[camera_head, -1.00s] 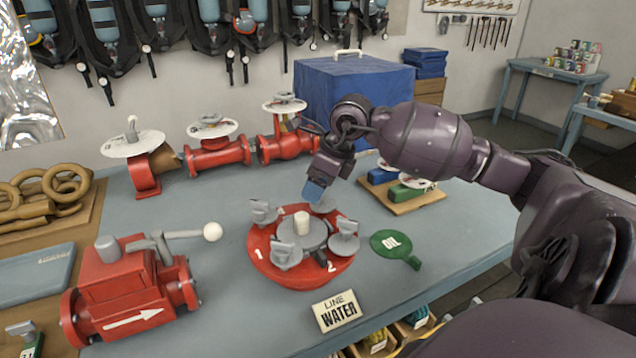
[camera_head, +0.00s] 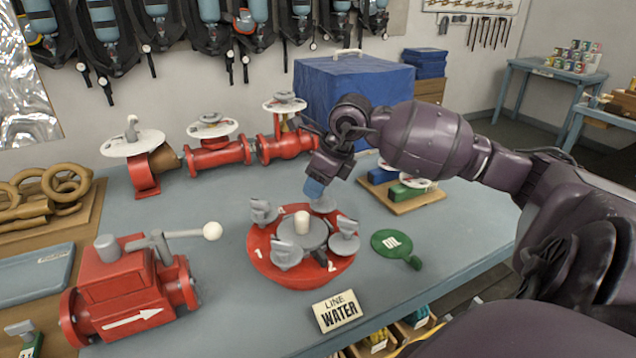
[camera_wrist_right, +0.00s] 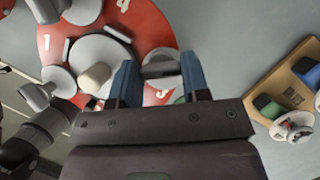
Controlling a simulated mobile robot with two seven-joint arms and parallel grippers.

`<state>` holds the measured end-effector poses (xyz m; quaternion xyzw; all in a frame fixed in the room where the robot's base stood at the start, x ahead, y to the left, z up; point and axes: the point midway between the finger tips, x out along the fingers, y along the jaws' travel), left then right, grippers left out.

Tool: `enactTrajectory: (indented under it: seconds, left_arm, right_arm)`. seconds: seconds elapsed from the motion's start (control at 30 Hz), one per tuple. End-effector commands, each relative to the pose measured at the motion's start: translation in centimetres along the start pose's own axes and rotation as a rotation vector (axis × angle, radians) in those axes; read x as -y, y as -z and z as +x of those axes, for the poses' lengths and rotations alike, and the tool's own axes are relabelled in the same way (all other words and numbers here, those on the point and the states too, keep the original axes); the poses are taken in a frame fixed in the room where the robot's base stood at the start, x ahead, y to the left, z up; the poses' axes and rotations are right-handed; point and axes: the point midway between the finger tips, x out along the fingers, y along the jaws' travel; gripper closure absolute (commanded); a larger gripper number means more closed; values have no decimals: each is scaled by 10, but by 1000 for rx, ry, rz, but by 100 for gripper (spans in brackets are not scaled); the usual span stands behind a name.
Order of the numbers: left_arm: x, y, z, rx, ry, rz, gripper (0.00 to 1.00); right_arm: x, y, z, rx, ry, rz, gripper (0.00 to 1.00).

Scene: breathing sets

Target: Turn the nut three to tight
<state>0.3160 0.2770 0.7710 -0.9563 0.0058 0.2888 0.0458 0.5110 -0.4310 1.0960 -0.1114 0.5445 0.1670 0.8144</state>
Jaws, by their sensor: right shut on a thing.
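The red disc (camera_head: 290,275) lies on the bench with several grey wing nuts around a grey hub with a pale post (camera_head: 302,222). Nut three (camera_head: 322,208) is at the disc's back right, partly hidden below my right gripper (camera_head: 316,190). In the right wrist view, nut three (camera_wrist_right: 160,66) has its wing between the two blue fingers of my right gripper (camera_wrist_right: 160,80), which is shut on it. The number 3 shows beside it. Nut one (camera_head: 286,255), nut two (camera_head: 345,238) and nut four (camera_head: 262,211) stand free. My left gripper is out of view.
A red valve body with a lever (camera_head: 125,290) stands at left. A board with small valves (camera_head: 402,200) is at right. A blue-covered box (camera_head: 330,90) and red valves (camera_head: 218,155) stand behind.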

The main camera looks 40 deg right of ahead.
Motion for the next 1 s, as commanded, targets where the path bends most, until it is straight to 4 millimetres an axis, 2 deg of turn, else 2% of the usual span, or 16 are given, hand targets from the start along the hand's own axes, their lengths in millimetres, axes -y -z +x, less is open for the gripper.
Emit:
enactTrajectory:
  seconds: [0.6, 1.0]
  left_arm:
    - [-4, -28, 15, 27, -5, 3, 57]
    - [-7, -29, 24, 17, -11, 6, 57]
  right_arm:
    - [-2, 0, 2, -1, 204, 484, 81]
    - [-2, -2, 3, 0, 350, 837, 81]
